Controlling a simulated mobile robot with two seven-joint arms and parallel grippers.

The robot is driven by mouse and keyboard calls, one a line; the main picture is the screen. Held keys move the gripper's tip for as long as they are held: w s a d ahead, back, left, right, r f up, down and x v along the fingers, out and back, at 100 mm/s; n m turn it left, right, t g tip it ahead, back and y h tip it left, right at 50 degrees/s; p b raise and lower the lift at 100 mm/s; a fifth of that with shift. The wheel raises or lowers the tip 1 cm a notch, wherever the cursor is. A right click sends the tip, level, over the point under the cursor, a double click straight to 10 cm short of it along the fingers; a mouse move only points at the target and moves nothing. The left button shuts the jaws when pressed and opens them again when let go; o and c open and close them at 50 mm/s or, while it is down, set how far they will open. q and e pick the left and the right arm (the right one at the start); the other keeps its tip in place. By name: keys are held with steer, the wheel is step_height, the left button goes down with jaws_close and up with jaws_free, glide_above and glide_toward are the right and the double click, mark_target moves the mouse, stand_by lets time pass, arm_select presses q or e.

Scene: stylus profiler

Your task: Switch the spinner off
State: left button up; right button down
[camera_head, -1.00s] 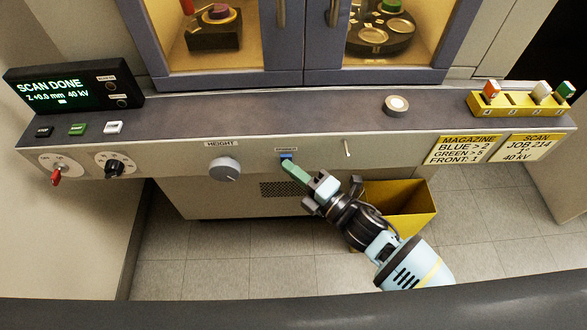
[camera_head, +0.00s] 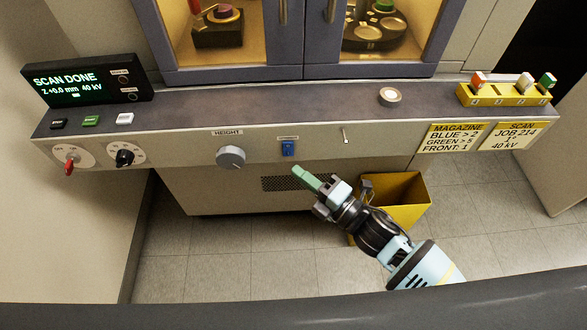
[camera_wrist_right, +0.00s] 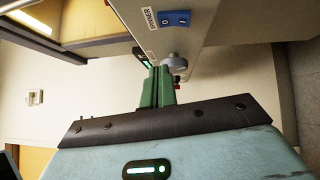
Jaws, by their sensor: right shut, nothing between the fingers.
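The spinner switch (camera_head: 288,148) is a small blue rocker on the front panel, under a small label. In the right wrist view the blue rocker (camera_wrist_right: 175,19) shows I and O marks beside a label reading SPINNER. I cannot tell which side is pressed in. My right gripper (camera_head: 298,172) has green fingers, shut and empty. It is in front of the panel, just below the switch in the head view, and apart from it. The fingers (camera_wrist_right: 162,74) also show in the right wrist view, clear of the switch. My left gripper is not in view.
The grey HEIGHT knob (camera_head: 231,157) is left of the switch, and a small lever (camera_head: 345,134) is to its right. A yellow bin (camera_head: 412,211) stands on the floor behind my right arm. The display (camera_head: 84,86) reads SCAN DONE.

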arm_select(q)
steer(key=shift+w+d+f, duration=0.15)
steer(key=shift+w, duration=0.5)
arm_select(e)
steer(key=v, duration=0.7)
steer(key=shift+d+r, duration=0.4)
steer(key=shift+r, duration=0.05)
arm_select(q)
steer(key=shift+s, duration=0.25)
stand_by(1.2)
